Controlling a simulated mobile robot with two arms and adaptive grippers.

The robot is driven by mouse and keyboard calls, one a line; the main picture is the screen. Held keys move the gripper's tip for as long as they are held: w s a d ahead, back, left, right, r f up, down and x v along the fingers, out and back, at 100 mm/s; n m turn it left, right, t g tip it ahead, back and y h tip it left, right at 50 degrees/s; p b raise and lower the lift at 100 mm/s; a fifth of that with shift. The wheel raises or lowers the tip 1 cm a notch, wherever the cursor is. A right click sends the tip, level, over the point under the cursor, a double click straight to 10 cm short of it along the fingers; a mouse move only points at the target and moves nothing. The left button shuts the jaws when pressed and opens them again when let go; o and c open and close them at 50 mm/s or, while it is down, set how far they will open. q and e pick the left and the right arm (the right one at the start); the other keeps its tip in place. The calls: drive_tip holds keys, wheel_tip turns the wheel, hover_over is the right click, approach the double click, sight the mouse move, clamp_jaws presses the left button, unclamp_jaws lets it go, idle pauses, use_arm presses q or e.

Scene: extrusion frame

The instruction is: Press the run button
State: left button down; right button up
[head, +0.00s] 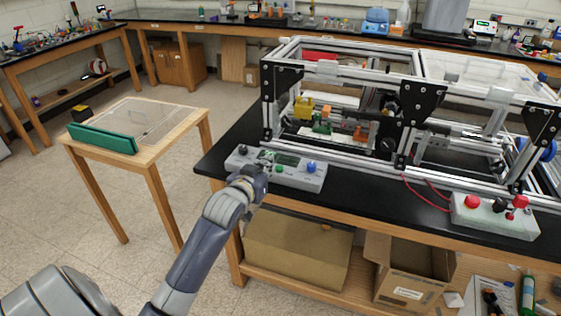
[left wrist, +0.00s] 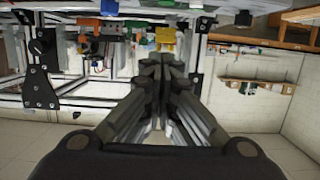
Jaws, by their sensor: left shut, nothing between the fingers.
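A grey control box (head: 300,179) lies on the black bench top in front of the extrusion frame. It carries a small dark display, a green button (head: 282,170), a blue knob (head: 311,167) and a dark knob (head: 243,149). I cannot read which control is labelled run. My left gripper (head: 256,173) is at the front left part of the box and hides some of it. Whether it touches the box I cannot tell. In the left wrist view the fingers (left wrist: 165,68) are shut together with nothing between them. My right gripper is not in view.
The extrusion frame (head: 335,150) stands close behind the box. A second box (head: 490,219) with red buttons and red wires sits at the bench's front right. A small wooden table (head: 200,115) with a green piece stands left. Cardboard boxes (head: 295,250) lie under the bench.

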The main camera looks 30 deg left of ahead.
use_arm(q)
drive_tip(key=p, duration=0.3)
hover_over(279, 175)
wheel_tip(279, 175, down, 5)
drive_tip(key=shift+f, duration=0.75)
drive_tip(key=shift+f, duration=0.15)
